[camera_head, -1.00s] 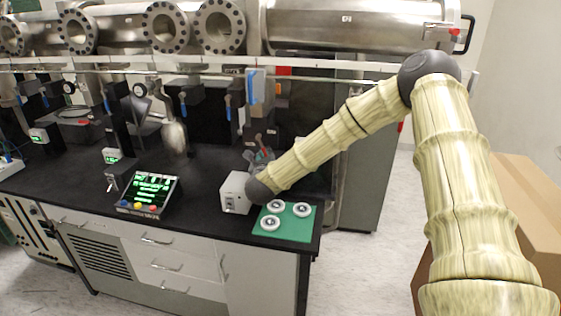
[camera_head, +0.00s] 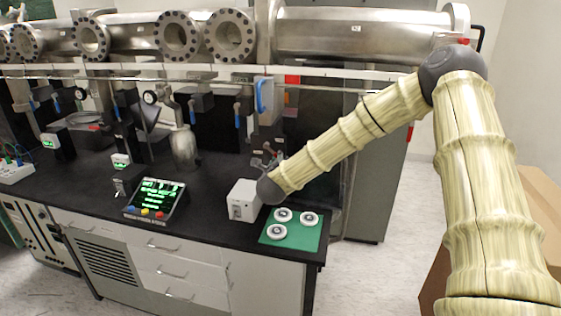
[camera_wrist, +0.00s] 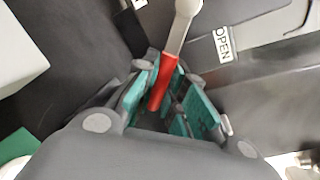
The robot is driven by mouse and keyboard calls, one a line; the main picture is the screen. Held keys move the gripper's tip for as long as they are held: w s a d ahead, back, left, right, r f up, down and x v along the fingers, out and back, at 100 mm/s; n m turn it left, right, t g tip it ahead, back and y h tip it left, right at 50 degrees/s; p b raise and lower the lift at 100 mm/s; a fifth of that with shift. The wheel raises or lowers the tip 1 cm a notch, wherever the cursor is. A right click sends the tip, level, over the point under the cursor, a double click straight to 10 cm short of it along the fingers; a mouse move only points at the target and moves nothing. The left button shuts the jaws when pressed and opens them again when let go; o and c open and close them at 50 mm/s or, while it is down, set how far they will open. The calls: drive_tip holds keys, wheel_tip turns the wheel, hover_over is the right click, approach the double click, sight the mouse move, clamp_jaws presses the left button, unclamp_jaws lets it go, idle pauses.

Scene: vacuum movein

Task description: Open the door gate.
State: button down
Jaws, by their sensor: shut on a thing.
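In the wrist view, my gripper (camera_wrist: 174,86) is shut on the red grip of a lever handle (camera_wrist: 160,88), with its teal-padded fingers on either side. The lever's pale metal shaft (camera_wrist: 184,18) runs up from the red grip. In the head view, my gripper (camera_head: 266,158) is small and partly hidden by my arm, behind the white box. I cannot make out clearly which part is the gate itself.
A white box (camera_head: 243,200) stands close by my wrist. A green mat (camera_head: 310,236) with three round flanges lies at the bench's right end. A control panel (camera_head: 156,200) stands left on the black bench (camera_head: 200,221). Steel pipes run above. A cardboard box (camera_head: 541,205) is at right.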

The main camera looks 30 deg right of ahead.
drive_tip(key=c, duration=1.5)
unclamp_jaws()
drive_tip(key=shift+o, duration=0.2)
drive_tip(key=shift+f, duration=0.1)
